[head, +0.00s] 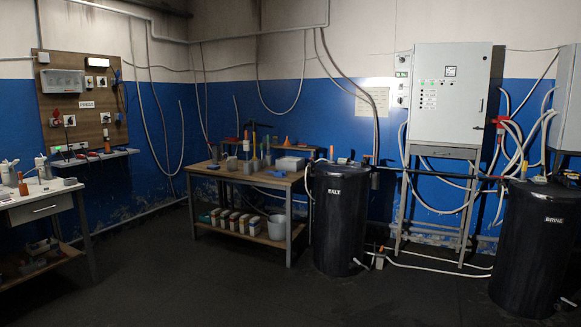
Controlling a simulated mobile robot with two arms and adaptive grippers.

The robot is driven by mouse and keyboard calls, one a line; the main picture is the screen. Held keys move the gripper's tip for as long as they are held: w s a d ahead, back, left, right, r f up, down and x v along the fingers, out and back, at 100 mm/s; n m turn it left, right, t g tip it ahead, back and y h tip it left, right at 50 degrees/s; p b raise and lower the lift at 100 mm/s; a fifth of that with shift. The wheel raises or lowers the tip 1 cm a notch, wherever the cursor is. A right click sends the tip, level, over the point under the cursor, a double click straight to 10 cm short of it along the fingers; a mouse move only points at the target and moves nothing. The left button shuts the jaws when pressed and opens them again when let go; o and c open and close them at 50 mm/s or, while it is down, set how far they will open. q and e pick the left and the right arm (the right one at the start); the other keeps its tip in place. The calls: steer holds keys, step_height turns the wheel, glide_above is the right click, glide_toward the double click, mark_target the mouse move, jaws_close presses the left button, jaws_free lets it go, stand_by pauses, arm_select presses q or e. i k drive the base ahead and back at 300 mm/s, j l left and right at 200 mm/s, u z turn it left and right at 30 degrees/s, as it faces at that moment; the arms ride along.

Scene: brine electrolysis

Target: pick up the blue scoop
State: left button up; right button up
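I cannot make out a blue scoop for certain. A small blue item (276,174) lies on top of the wooden workbench (240,178) in the middle, but it is too small to tell what it is. Neither of my grippers shows in the head view.
A black SALT barrel (340,225) stands right of the workbench, and a BRINE barrel (535,250) at far right. A grey cabinet (450,95) stands between them. A white table (40,198) is at left below a tool board (85,100). The dark floor in front is clear.

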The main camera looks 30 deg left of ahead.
mark_target(276, 173)
steer(key=i+j+u, duration=0.3)
steer(key=i, duration=0.15)
steer(key=i+j+u, duration=0.2)
steer(key=i+u, duration=0.15)
steer(key=i, duration=0.15)
steer(key=i+u, duration=0.3)
steer(key=i, duration=2.4)
steer(key=j+u, duration=0.05)
steer(key=j, duration=0.1)
